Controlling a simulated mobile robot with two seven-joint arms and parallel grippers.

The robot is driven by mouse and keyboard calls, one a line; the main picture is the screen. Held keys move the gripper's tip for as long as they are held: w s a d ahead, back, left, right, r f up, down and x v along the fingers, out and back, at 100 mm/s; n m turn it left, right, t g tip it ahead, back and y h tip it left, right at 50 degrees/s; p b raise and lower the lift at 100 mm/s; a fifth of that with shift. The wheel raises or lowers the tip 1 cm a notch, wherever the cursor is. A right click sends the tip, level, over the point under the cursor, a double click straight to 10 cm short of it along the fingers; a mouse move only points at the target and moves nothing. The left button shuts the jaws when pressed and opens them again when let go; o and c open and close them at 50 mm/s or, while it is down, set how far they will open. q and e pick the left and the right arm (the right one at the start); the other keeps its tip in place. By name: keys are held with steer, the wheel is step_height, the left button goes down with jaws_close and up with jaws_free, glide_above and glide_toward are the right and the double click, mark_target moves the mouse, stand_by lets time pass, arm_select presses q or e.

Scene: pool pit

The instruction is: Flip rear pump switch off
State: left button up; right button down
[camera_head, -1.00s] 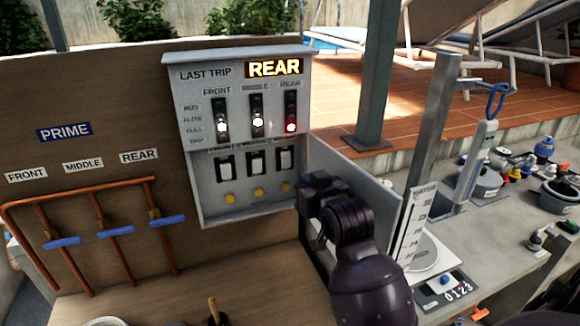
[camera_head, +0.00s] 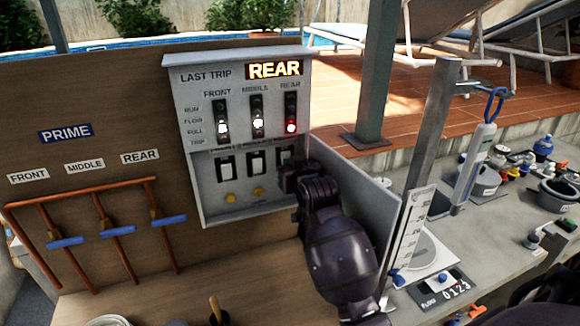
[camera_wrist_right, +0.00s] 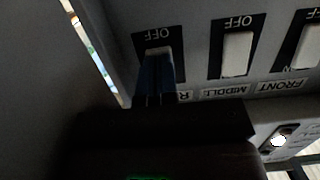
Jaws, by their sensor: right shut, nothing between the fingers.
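The rear pump switch (camera_head: 284,152) is a white rocker on a dark plate, the rightmost of the three in the grey panel box. My right gripper (camera_head: 287,170) is in front of its lower part and hides most of it. In the right wrist view, which is upside down, my shut bluish fingers (camera_wrist_right: 156,78) overlap the rear rocker (camera_wrist_right: 158,50); its OFF mark shows beyond them. The fingertips are at or very near the rocker; contact and its exact position are unclear. The middle rocker (camera_wrist_right: 237,54) is beside it. My left gripper is not in view.
The panel's open side door (camera_head: 355,190) stands just right of my right arm. Above the switches, the rear column's lamp (camera_head: 291,127) glows red, and the trip sign (camera_head: 275,69) reads REAR. Copper pipes with blue handles (camera_head: 117,231) are at left.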

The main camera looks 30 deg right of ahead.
arm_select(q)
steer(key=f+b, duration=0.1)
steer(key=b, duration=0.1)
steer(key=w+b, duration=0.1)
steer(key=b, duration=0.1)
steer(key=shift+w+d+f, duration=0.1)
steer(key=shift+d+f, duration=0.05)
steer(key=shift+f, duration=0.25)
arm_select(e)
steer(key=t, duration=0.1)
steer(key=t+h, duration=0.1)
steer(key=t, duration=0.1)
steer(key=shift+w, duration=0.25)
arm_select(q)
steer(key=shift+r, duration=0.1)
arm_select(e)
steer(key=shift+f, duration=0.15)
